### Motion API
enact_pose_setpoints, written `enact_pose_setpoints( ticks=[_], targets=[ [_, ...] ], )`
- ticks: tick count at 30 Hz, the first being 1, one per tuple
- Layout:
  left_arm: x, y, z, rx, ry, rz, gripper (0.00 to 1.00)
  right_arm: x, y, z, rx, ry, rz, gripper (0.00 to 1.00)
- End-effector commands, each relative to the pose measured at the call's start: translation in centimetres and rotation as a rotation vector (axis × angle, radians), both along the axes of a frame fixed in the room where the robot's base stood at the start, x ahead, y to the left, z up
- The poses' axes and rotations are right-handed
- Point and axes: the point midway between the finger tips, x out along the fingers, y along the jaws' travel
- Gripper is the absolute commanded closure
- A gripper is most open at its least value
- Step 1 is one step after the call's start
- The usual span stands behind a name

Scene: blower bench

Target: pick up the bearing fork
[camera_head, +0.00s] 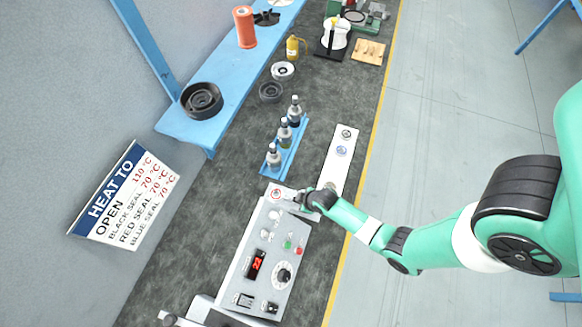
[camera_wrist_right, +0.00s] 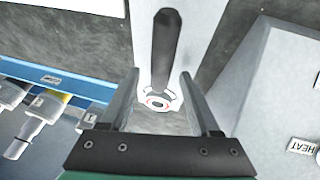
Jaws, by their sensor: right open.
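A dark, rod-like handle (camera_wrist_right: 165,50), which I take to be the bearing fork, stands out in the right wrist view. Its lower end meets a pale ring with a red mark (camera_wrist_right: 158,103). My right gripper (camera_wrist_right: 160,85) is open, with its fingers on either side of this lower end. I cannot tell whether they touch it. In the head view my right gripper (camera_head: 297,198) is over the far end of the control box, beside a red-marked ring (camera_head: 276,195). The fork cannot be made out clearly there. My left gripper is not in view.
The control box (camera_head: 250,228) has a lit display and knobs. A blue rack (camera_head: 291,160) of bottles stands beyond my right gripper. A pale strip (camera_head: 337,168) carries small round parts. A blue shelf (camera_head: 185,118) holds dark rings at left. Open floor lies to the right.

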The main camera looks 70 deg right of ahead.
Motion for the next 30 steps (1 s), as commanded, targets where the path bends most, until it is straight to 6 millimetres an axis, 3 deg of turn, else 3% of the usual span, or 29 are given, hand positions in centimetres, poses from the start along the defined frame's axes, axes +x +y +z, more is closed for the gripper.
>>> enact_pose_setpoints(
  ticks=[4,14,30],
  targets=[
    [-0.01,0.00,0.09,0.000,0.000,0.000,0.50,-0.01,0.00,0.11,0.000,0.000,0.000,0.41],
    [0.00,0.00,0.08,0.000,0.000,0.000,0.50,-0.02,0.01,0.10,0.000,0.000,0.000,1.00],
    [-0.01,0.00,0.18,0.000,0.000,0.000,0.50,0.08,-0.02,0.35,-0.001,-0.003,0.000,1.00]
  ],
)
